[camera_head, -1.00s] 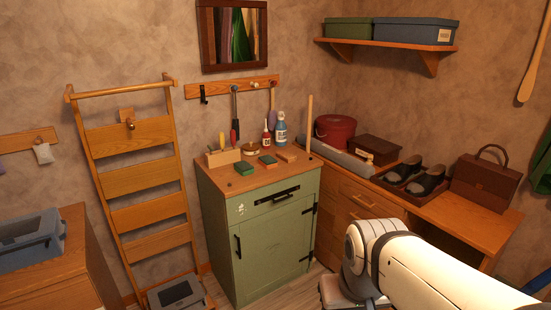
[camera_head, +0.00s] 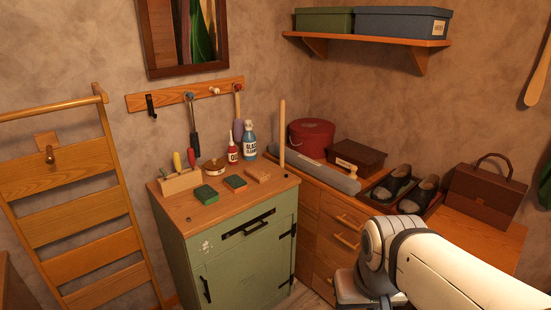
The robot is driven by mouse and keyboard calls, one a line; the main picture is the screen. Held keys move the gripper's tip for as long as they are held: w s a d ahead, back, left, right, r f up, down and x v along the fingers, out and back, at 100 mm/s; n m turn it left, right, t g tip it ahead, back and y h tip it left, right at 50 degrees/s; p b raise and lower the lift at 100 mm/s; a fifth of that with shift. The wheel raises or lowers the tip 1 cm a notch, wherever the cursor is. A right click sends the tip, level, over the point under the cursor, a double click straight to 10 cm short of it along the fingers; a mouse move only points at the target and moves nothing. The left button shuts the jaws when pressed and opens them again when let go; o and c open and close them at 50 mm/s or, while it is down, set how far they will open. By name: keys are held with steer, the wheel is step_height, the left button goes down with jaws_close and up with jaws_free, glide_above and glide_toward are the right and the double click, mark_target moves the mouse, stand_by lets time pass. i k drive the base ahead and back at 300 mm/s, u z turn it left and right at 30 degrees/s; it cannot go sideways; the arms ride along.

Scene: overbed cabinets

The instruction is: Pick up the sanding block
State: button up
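Several small blocks lie on top of the green cabinet (camera_head: 242,262). A dark green block (camera_head: 206,194) is at the front left, a second green-topped block (camera_head: 234,182) is in the middle, and a tan wooden-looking block (camera_head: 257,174) is to the right. I cannot tell for sure which is the sanding block. My white arm reaches in from the lower right, well apart from the blocks. My gripper's fingers do not show.
A tool holder (camera_head: 181,183), a round tin (camera_head: 214,167), a red bottle (camera_head: 233,149) and a blue bottle (camera_head: 249,142) stand behind the blocks. An upright wooden rod (camera_head: 282,134) rises at the cabinet's right rear. A drawer unit (camera_head: 335,232) adjoins on the right.

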mark_target(259, 174)
steer(key=i, duration=1.9)
steer(key=u, duration=0.75)
steer(key=k, duration=0.65)
steer(key=u, duration=0.15)
steer(key=i, duration=0.7)
steer(key=z, duration=0.15)
